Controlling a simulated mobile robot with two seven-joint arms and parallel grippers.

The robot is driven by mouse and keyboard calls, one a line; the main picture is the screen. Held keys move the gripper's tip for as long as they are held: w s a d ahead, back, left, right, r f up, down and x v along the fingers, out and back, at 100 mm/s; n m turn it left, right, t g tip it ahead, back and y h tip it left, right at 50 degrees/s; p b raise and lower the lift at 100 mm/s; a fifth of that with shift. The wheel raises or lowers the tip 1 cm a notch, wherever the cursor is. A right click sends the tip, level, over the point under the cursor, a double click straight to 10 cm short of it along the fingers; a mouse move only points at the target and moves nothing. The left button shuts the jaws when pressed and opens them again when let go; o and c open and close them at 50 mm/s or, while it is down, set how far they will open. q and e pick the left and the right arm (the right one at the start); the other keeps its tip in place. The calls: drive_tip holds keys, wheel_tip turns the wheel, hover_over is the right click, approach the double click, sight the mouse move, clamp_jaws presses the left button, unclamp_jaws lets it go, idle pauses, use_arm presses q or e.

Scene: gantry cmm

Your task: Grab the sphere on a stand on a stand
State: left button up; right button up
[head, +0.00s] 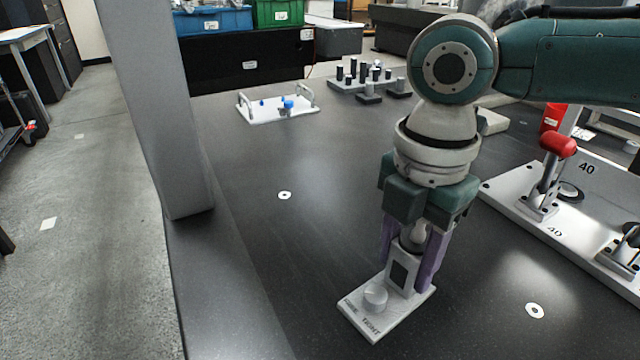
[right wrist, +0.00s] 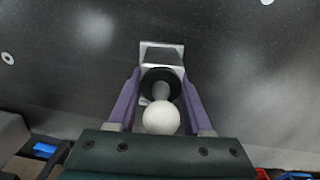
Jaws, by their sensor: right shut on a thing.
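The sphere on a stand shows as a white ball (right wrist: 162,118) in the right wrist view, with a stem and dark round base beyond it. In the head view its pale upper part (head: 416,236) is partly hidden between the fingers. My right gripper (head: 408,268) points down and is shut on it, with one purple finger on each side (right wrist: 160,80). Below is a light grey lettered plate (head: 362,322) with a round knob (head: 375,295) and an upright block with a dark panel (head: 399,273). I cannot tell whether the sphere's stand still touches its support. My left gripper is not in view.
A grey post (head: 160,110) stands at the left. A long plate with red-handled clamps (head: 556,146) lies to the right. A white tray with handles (head: 262,115) and a rack of dark pins (head: 365,80) stand farther back. The dark table's middle is clear.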

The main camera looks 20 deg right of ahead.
clamp_jaws()
drive_tip(key=shift+r, duration=0.1)
idle(0.4)
